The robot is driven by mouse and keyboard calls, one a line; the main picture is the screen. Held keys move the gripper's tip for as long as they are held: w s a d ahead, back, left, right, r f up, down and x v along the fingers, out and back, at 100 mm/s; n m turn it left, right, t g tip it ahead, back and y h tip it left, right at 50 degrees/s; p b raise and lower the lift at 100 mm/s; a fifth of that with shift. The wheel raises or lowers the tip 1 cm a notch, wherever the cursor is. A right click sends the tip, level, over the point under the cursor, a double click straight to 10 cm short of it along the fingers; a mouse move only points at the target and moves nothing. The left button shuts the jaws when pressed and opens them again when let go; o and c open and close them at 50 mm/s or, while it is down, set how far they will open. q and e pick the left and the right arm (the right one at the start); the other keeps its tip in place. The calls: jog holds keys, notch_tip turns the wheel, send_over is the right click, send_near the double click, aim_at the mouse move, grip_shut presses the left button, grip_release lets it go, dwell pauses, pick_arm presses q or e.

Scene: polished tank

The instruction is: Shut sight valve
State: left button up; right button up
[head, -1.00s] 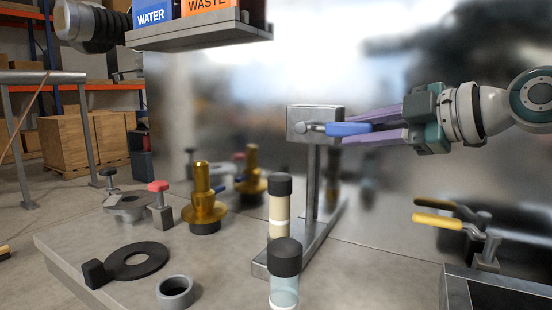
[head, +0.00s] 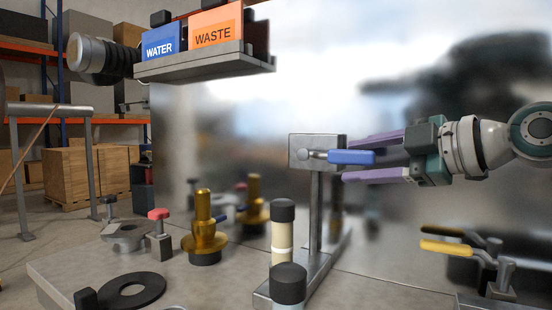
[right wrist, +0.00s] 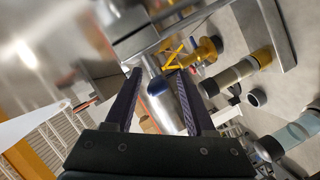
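The sight valve is a grey metal block (head: 316,152) on an upright post, with a blue lever handle (head: 351,157) pointing right, roughly level. My right gripper (head: 346,159) comes in from the right. Its two purple fingers are apart, one above and one below the handle, and a gap shows on both sides. In the right wrist view the blue handle end (right wrist: 157,86) lies between the open fingers (right wrist: 160,74). Contact with the handle is not visible. My left gripper is not in view.
A shelf (head: 205,64) with a blue WATER box (head: 160,44) and an orange WASTE box (head: 214,36) is at upper left. Brass fittings (head: 203,228) and black-capped vials (head: 282,232) stand on the bench. Yellow-handled valve (head: 446,247) is at lower right. The polished tank wall (head: 230,120) stands behind.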

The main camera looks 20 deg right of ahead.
jog(key=shift+s+d, duration=0.3)
jog(key=shift+s, duration=0.25)
jog(key=v, duration=0.4)
jog(key=shift+s+a+r, duration=0.15)
jog(key=shift+s+r, duration=0.1)
jog(key=shift+s, duration=0.05)
jog(key=shift+s+r, duration=0.1)
jog(key=shift+s, duration=0.1)
jog(key=shift+s+d+r+p, duration=0.1)
jog(key=shift+s+d+p, duration=0.35)
jog(key=shift+p, duration=0.4)
jog(key=shift+v, duration=1.35)
jog(key=shift+f, duration=0.2)
